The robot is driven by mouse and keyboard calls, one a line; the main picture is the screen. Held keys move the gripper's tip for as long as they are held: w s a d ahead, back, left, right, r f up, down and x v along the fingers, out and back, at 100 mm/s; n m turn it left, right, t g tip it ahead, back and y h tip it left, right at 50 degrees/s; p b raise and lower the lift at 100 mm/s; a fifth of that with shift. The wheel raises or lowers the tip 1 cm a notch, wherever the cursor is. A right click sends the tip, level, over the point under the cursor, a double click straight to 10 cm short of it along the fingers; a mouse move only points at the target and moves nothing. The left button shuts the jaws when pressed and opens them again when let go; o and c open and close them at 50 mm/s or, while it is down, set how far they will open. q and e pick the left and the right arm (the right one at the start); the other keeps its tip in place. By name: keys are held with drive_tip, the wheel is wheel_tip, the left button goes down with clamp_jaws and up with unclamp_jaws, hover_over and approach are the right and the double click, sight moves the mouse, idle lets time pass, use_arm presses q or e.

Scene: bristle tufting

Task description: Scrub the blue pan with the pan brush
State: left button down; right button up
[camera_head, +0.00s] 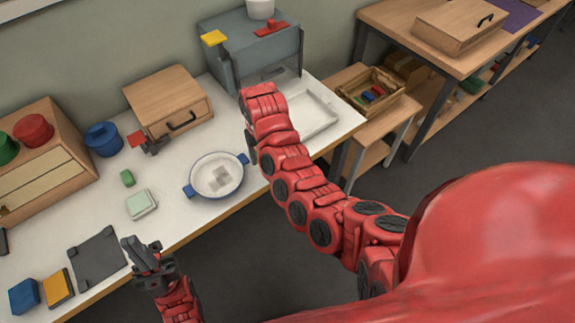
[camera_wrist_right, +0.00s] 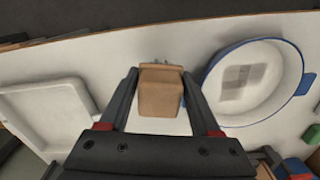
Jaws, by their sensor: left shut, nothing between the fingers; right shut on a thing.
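The blue pan (camera_head: 205,189) is a round pan with a white inside, a blue rim and two blue handles. It stands on the white table, with a grey patch on its bottom. In the right wrist view the pan (camera_wrist_right: 265,101) lies to the right of my right gripper (camera_wrist_right: 160,78), which is shut on a tan wooden block, seemingly the pan brush (camera_wrist_right: 160,97). Small grey bits show at the brush's far end. The brush is beside the pan, not over it. In the head view my right arm hides the brush. My left gripper (camera_head: 146,255) is shut and empty near the table's front edge.
A white tray (camera_head: 322,127) lies right of the pan, below a grey box-shaped unit (camera_head: 250,50). A green-white block (camera_head: 141,204), a small green block (camera_head: 127,178) and a dark grey mat (camera_head: 97,257) lie to the left. A wooden box (camera_head: 165,97) stands behind.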

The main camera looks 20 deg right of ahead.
drive_tip(key=w+a+r+n, duration=0.3)
drive_tip(key=a+r+n, duration=0.1)
drive_tip(key=a, duration=0.4)
wheel_tip(320, 180, up, 2)
drive_tip(key=n, duration=0.4)
hover_over(225, 176)
drive_tip(key=shift+f, duration=3.75)
